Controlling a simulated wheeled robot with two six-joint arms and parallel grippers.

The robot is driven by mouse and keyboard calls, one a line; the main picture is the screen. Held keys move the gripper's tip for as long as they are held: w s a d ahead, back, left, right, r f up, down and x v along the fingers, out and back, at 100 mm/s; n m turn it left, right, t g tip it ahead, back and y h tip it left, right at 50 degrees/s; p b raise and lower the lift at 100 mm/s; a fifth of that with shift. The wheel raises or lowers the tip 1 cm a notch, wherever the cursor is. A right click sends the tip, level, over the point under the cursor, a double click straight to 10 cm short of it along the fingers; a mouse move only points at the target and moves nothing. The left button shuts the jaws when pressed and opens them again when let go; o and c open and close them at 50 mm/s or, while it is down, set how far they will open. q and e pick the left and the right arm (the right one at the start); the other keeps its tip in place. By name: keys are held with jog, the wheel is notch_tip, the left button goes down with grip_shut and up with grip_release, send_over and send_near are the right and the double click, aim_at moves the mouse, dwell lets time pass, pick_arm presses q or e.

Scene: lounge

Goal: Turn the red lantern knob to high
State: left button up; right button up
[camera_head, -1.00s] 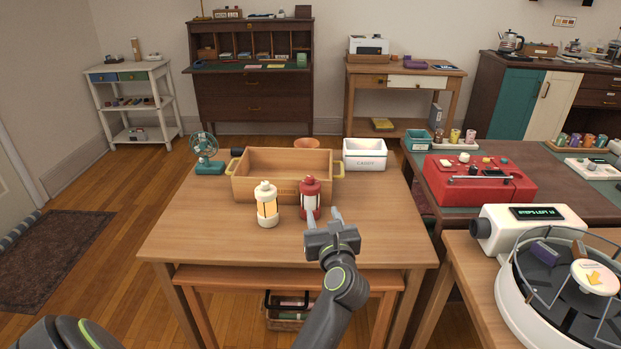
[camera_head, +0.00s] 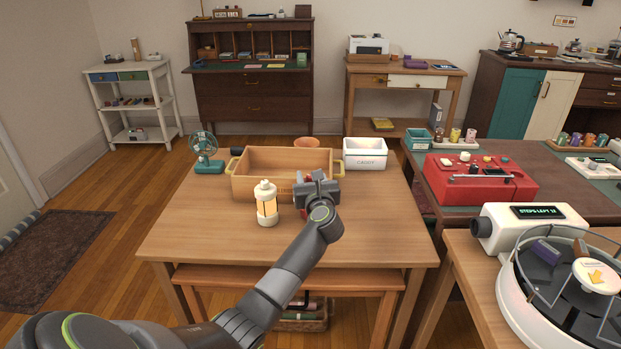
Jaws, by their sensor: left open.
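The red lantern (camera_head: 303,211) stands on the wooden table (camera_head: 200,235) in front of the wooden crate. My left gripper (camera_head: 315,182) is over the lantern's top and hides most of it, knob included. Only small red parts show beside and below the gripper. The jaws are open; whether the fingers touch the knob cannot be seen. A cream lantern (camera_head: 267,204) with a lit amber panel stands upright just left of the red one. My right gripper is not in view.
The wooden crate (camera_head: 246,185) is right behind the lanterns. A teal fan (camera_head: 206,155) stands back left and a white caddy box (camera_head: 364,156) back right. The table's front and right side are clear. A turntable device (camera_head: 560,300) sits at the far right.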

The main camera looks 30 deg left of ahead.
pick_arm(q)
jog(key=shift+w+a, duration=0.2)
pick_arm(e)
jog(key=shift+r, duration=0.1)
pick_arm(q)
jog(key=shift+c, duration=0.4)
grip_shut()
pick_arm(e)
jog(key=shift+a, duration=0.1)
